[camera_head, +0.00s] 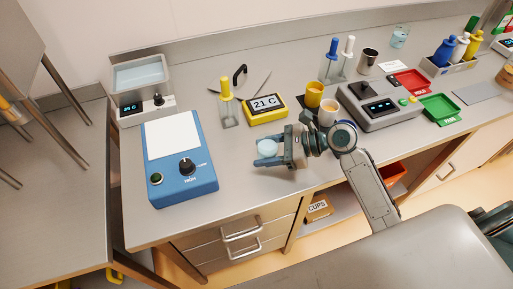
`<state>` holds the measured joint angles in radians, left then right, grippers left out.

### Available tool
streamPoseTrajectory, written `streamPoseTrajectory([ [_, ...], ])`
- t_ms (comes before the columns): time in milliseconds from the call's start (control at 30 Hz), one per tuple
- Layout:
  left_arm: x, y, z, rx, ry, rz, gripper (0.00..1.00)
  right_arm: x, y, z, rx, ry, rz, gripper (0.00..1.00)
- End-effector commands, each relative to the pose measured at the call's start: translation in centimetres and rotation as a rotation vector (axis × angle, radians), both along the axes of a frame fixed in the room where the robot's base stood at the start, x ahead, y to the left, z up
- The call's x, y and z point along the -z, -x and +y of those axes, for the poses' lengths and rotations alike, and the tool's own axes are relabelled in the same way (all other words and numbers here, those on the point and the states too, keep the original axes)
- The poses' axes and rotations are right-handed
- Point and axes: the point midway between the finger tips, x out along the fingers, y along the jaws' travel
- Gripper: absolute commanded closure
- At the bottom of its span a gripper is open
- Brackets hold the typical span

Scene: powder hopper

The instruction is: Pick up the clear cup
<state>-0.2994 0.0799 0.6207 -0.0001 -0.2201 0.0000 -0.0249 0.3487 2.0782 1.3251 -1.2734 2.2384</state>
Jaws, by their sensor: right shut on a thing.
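My right gripper (265,153) reaches in from the right over the front part of the bench, its fingers pointing left. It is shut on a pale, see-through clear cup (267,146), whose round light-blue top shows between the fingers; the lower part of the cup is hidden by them. I cannot tell whether the cup touches the bench. Another clear cup (400,36) with bluish contents stands at the back right. My left gripper is not in view.
A blue hotplate-like device (180,180) stands left, with a water bath (140,75) behind. Red (409,82) and green (440,108) trays lie right. Bench between hotplate and gripper is clear.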

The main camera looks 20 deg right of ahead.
Motion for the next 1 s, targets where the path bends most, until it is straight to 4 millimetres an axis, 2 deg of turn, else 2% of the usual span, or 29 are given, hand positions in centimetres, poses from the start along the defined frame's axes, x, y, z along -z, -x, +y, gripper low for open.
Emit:
streamPoseTrajectory([
  [400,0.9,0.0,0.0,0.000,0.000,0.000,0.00,-0.3,3.5,-2.8,-0.002,0.004,0.001,0.74],
  [1000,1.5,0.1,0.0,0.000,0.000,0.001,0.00,-0.8,7.1,-5.7,-0.003,0.003,0.001,0.74],
])
